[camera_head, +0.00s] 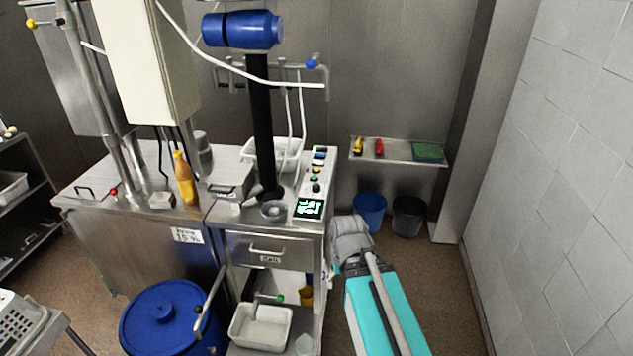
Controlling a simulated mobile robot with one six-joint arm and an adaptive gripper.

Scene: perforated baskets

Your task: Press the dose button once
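A narrow control panel (316,180) runs along the right edge of the steel counter (150,175). The labels are too small to read, so I cannot tell which is the dose button. The grey end of my arm, apparently with my gripper (349,236), is right of the counter, just below the panel's near end in the picture and apart from the buttons. Its fingers cannot be made out.
A black column (262,125) with a blue cylinder (242,30) rises left of the panel, with hoses around it. An orange bottle (185,180) stands on the counter. A blue bin (370,211) and a dark bin (408,215) stand behind my arm. A tiled wall (570,150) bounds the right.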

